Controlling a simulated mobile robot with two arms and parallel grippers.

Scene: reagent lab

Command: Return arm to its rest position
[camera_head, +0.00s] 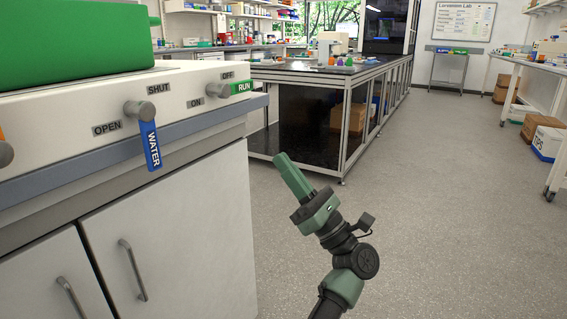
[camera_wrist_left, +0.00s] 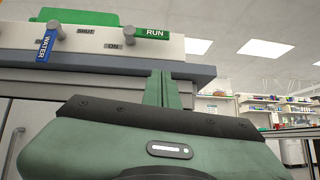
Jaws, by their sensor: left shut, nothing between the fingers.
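My left gripper (camera_head: 283,160) is in the middle of the head view, in the open space right of the white panel (camera_head: 75,115). Its green fingers are together with nothing between them, pointing up and to the left. In the left wrist view the closed fingers (camera_wrist_left: 163,88) show below the panel's RUN label. The gripper stands apart from the panel and touches nothing that I can see. The blue WATER handle (camera_head: 150,146) hangs down on the panel, and the green RUN handle (camera_head: 241,88) points to the right. My right gripper is not in view.
A counter edge (camera_head: 130,150) and grey cabinet doors (camera_head: 175,235) are close on the left. A black-topped island bench (camera_head: 350,120) stands ahead. The floor (camera_head: 440,200) is clear to the right, with cardboard boxes (camera_head: 548,140) by the far-right bench.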

